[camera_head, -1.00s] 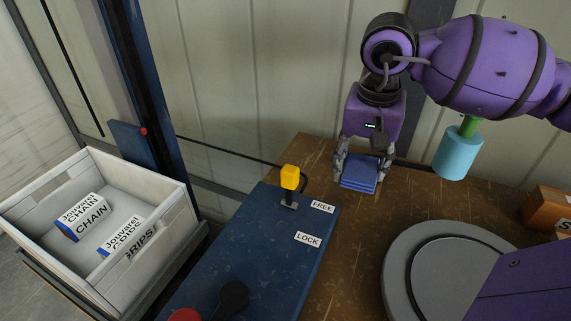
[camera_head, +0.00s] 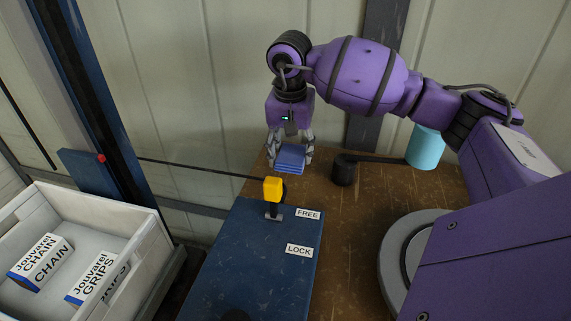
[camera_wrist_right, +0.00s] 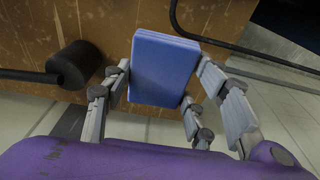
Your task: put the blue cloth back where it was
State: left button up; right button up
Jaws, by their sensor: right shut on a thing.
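The folded blue cloth (camera_head: 290,158) is in my right gripper (camera_head: 289,150), near the back left edge of the brown worktop in the head view. The gripper points down with its fingers on either side of the cloth. In the right wrist view, the blue cloth (camera_wrist_right: 163,68) sits between the fingers of my right gripper (camera_wrist_right: 165,95), with the worktop's edge and the pale floor behind it. I cannot tell whether the cloth touches the worktop. My left gripper is not in view.
A blue panel (camera_head: 258,265) with a yellow-topped lever (camera_head: 273,190) and FREE and LOCK labels stands just in front. A black cylinder with a bar (camera_head: 343,172) and a cyan cylinder (camera_head: 425,148) are to the right. A grey crate (camera_head: 145,240) holds labelled boxes at left.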

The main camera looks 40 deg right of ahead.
aim_at(286, 149)
jog(key=w+f, duration=0.2)
jog(key=f, duration=0.1)
jog(key=shift+w+d, duration=0.2)
jog(key=shift+w, duration=0.05)
jog(key=shift+w+f, duration=0.15)
jog(key=shift+f, duration=0.8)
jog(key=shift+w+f, duration=0.1)
jog(key=shift+f, duration=0.8)
jog(key=shift+f, duration=0.25)
jog(key=o, duration=1.1)
jog(key=shift+r, duration=0.1)
jog(key=r, duration=0.8)
jog(key=s+a+r, duration=0.1)
jog(key=r, duration=0.3)
jog(key=shift+r, duration=0.1)
